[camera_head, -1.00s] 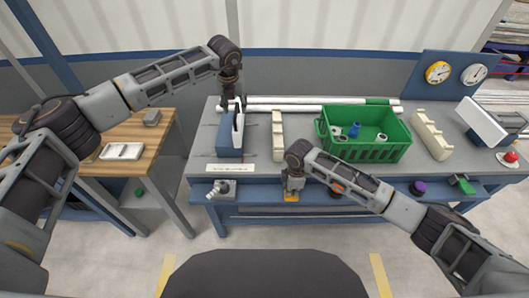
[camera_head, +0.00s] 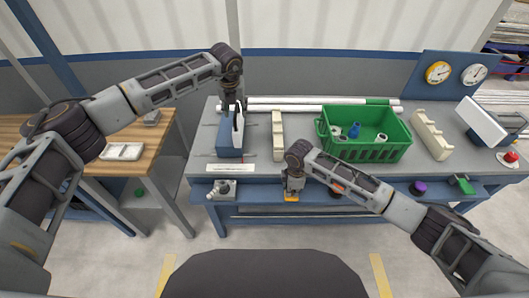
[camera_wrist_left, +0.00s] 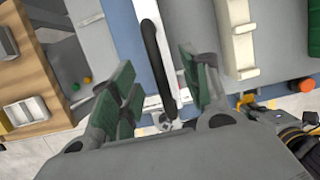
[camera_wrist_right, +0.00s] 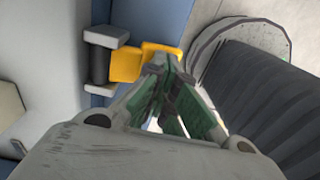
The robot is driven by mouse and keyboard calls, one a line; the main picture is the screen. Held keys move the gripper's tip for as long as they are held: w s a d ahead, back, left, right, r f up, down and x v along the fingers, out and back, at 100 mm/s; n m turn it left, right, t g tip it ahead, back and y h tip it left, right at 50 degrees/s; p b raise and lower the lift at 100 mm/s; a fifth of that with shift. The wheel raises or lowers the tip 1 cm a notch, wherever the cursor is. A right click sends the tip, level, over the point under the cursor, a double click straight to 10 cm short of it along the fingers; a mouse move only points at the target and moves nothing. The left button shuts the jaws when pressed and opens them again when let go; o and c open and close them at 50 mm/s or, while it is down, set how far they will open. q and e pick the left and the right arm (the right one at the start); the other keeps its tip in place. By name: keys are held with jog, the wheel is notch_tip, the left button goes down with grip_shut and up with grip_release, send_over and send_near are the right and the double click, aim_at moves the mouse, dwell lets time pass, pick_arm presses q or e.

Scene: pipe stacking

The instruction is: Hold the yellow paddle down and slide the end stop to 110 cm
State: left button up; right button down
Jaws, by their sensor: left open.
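The yellow paddle (camera_head: 291,198) is at the front shelf under my right gripper (camera_head: 292,188). In the right wrist view the paddle (camera_wrist_right: 126,66) shows at the tips of my right gripper (camera_wrist_right: 160,64), which is shut; whether the tips press on it I cannot tell. A blue-and-white block (camera_head: 229,142) with a black handle stands on the left of the bench; I cannot tell if it is the end stop. My left gripper (camera_head: 233,108) is open above it. In the left wrist view the black handle (camera_wrist_left: 151,45) lies between the fingers of my left gripper (camera_wrist_left: 155,82). No 110 cm mark is readable.
A green crate (camera_head: 365,153) with several fittings stands mid-bench. Cream racks (camera_head: 278,137) flank it, and white pipes (camera_head: 275,106) lie behind. A white printed strip (camera_head: 230,168) lies at the front left edge. A wooden table (camera_head: 145,135) stands to the left.

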pick_arm(q)
jog(key=shift+x, duration=0.9)
grip_shut()
dwell(0.4)
